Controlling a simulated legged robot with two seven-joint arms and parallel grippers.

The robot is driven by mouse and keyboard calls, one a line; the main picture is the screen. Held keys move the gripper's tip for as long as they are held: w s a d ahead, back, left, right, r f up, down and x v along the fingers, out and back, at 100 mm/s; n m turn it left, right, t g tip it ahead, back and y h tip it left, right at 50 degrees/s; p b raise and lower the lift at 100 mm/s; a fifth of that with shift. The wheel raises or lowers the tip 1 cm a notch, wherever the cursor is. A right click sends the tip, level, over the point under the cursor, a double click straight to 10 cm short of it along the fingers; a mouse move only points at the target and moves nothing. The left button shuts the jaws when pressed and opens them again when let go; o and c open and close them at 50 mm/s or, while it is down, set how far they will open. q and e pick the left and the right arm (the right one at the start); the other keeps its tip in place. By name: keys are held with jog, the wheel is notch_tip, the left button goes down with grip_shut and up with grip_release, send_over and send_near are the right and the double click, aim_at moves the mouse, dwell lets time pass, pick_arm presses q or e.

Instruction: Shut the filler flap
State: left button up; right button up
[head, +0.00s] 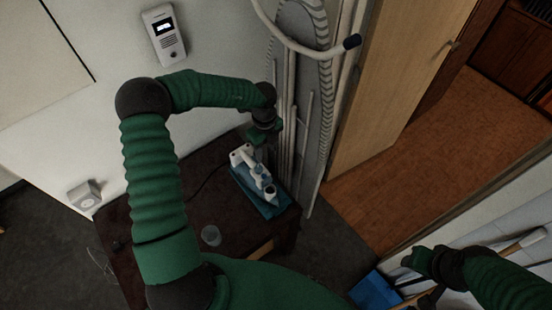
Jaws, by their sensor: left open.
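A white and blue steam iron (254,176) sits on a blue base (272,208) near the right edge of a dark wooden table. Its filler flap is too small to make out, so I cannot tell how it stands. My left gripper (257,150) points down right above the far end of the iron; its jaws are open. I cannot tell whether they touch it. My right gripper (408,264) is far off at the lower right, away from the iron; its jaws are too small to read.
An ironing board (305,120) leans upright behind the iron. A blue bin (375,291) stands at the lower right, near broom handles. A wooden door (395,90) stands open.

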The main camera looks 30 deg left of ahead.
pick_arm(q)
jog(key=p, duration=0.2)
send_near(267, 178)
notch_tip(267, 178, down, 9)
jog(key=shift+w+a+r+p, duration=0.1)
jog(key=shift+w+a+p, duration=0.05)
jog(key=shift+p, duration=0.35)
jog(key=shift+s+r, duration=0.15)
jog(key=shift+s, duration=0.2)
jog(key=shift+w, duration=0.25)
jog(key=c, duration=0.7)
grip_shut()
pick_arm(e)
jog(key=v, duration=0.3)
jog(key=shift+s+d+r, duration=0.1)
jog(key=shift+s+r, duration=0.25)
